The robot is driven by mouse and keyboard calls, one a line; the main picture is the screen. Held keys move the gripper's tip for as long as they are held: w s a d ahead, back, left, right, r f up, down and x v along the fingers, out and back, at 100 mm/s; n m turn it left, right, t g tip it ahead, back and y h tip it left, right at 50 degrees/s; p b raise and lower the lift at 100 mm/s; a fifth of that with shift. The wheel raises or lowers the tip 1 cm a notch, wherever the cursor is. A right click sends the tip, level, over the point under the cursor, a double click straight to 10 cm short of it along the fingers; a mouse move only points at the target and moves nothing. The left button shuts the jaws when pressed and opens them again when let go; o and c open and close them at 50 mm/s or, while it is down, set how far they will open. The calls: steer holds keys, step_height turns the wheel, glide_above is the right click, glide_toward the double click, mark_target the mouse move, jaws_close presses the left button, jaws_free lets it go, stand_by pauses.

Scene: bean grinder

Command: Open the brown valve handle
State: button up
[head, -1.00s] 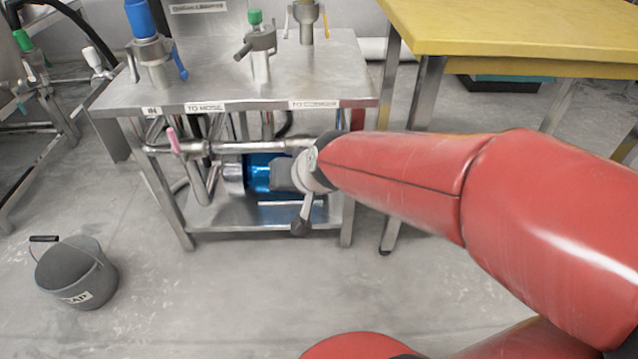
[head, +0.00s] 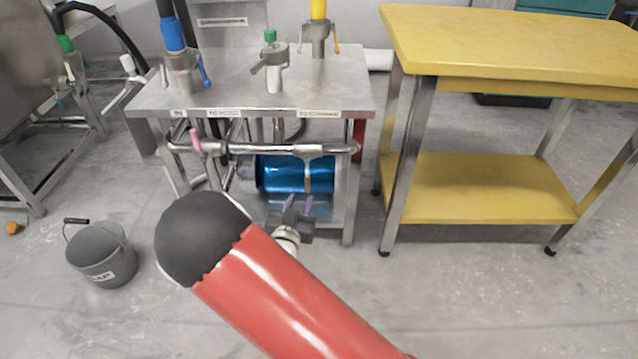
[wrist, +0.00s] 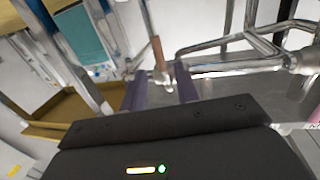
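The brown valve handle (head: 308,181) hangs down from a valve on the steel pipe (head: 270,148) under the metal table, in front of the blue cylinder (head: 280,172). In the wrist view the brown handle (wrist: 158,54) stands just beyond and between the two purple fingers. My gripper (head: 299,204) is below the handle in the head view, fingers pointing up toward it. In the wrist view my gripper (wrist: 161,88) is open with a gap between the fingers. Nothing shows gripped, and I cannot tell whether the handle's tip is between the fingers.
The metal table (head: 300,80) carries several valves above. A pink handle (head: 196,140) sits on the same pipe to the left. A grey bucket (head: 103,256) stands on the floor at left. A yellow two-level table (head: 500,40) stands at right, with clear floor in front.

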mark_target(307, 184)
steer(key=x, duration=0.7)
steer(key=shift+w+d+r, duration=0.1)
steer(key=shift+w+r, duration=0.05)
steer(key=shift+w, duration=0.15)
steer(key=shift+c, duration=0.4)
jaws_close()
